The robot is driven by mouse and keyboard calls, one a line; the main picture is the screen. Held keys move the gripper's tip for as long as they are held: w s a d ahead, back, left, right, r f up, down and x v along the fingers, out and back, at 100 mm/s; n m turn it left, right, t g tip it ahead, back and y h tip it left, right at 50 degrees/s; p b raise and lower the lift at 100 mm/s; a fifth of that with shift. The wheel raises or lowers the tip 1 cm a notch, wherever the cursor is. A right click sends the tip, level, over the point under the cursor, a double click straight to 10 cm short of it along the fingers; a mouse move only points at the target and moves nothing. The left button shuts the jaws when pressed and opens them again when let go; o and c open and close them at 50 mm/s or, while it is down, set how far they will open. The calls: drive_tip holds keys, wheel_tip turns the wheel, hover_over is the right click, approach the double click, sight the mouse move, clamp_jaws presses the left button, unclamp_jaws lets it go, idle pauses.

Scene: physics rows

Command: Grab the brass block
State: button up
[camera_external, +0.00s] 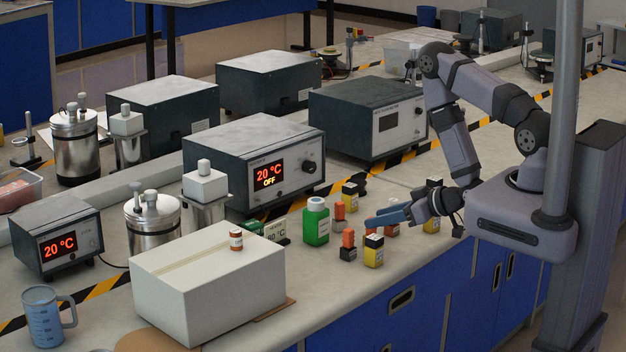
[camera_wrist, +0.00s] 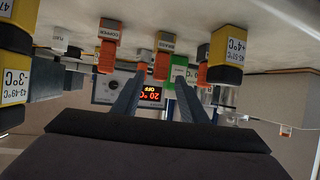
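Several small orange-bodied blocks stand on the bench. In the external view one (camera_external: 348,240) is near the front, one (camera_external: 339,213) farther back, and one (camera_external: 392,229) partly hidden by my gripper (camera_external: 378,217). The wrist view is upside down; it shows a left orange block (camera_wrist: 107,52), a middle one (camera_wrist: 163,62) and a right one (camera_wrist: 203,68). Nothing is held.
Yellow-and-black blocks (camera_external: 374,251) stand close to my fingers; another (camera_wrist: 227,55) is at right in the wrist view. A green bottle (camera_external: 316,224) is beside the blocks. A heater box (camera_external: 268,150) reading 20 °C OFF stands behind. A white box (camera_external: 200,290) is front left.

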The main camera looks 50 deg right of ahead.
drive_tip(key=shift+b+x, duration=1)
drive_tip(key=shift+b, duration=0.15)
drive_tip(key=shift+f, duration=0.1)
drive_tip(key=shift+w+a+f+b, duration=0.25)
drive_tip(key=shift+w+b, duration=0.3)
drive_tip(key=shift+b, duration=0.4)
drive_tip(key=shift+w, duration=0.35)
drive_tip(key=shift+p+x, duration=0.85)
drive_tip(key=shift+x, duration=0.75)
clamp_jaws()
